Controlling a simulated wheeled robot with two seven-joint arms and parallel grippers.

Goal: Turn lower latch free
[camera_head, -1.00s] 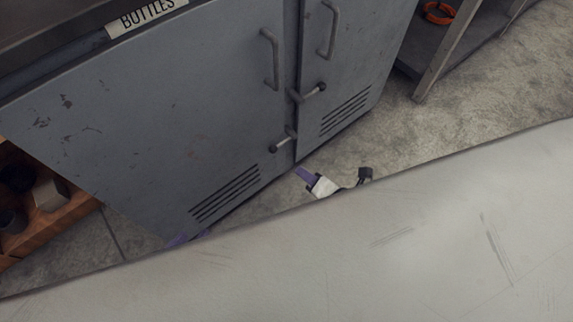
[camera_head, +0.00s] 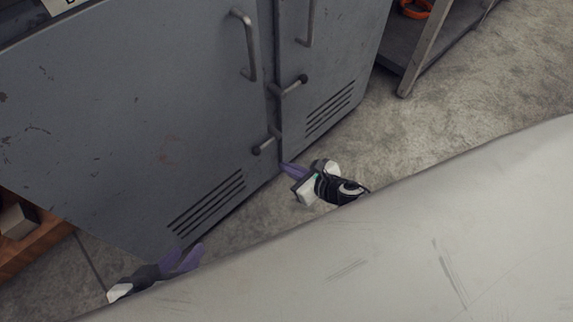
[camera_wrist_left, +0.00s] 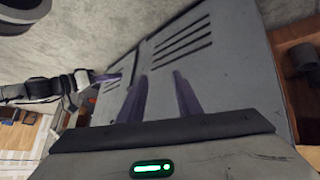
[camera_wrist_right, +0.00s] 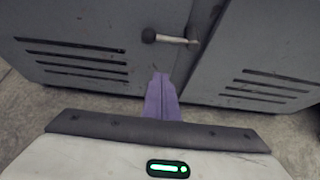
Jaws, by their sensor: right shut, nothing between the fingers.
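The lower latch (camera_head: 267,143) is a small bar with a dark knob, low on the grey cabinet (camera_head: 120,120) beside the door seam. In the right wrist view the latch (camera_wrist_right: 172,39) lies nearly level, knob to the left, above the fingers. My right gripper (camera_head: 291,170) is shut and empty, its purple fingers just below and right of the latch, apart from it in the right wrist view. My left gripper (camera_head: 182,259) is open and empty near the cabinet's lower left; its spread fingers show in the left wrist view (camera_wrist_left: 160,97).
An upper latch (camera_head: 290,86) sits on the right door, with door handles (camera_head: 245,45) above. Vent slots (camera_head: 208,202) are near the cabinet's foot. A shelf (camera_head: 415,60) stands at right. A pale surface (camera_head: 400,260) covers the foreground. Concrete floor (camera_head: 470,110) is open at right.

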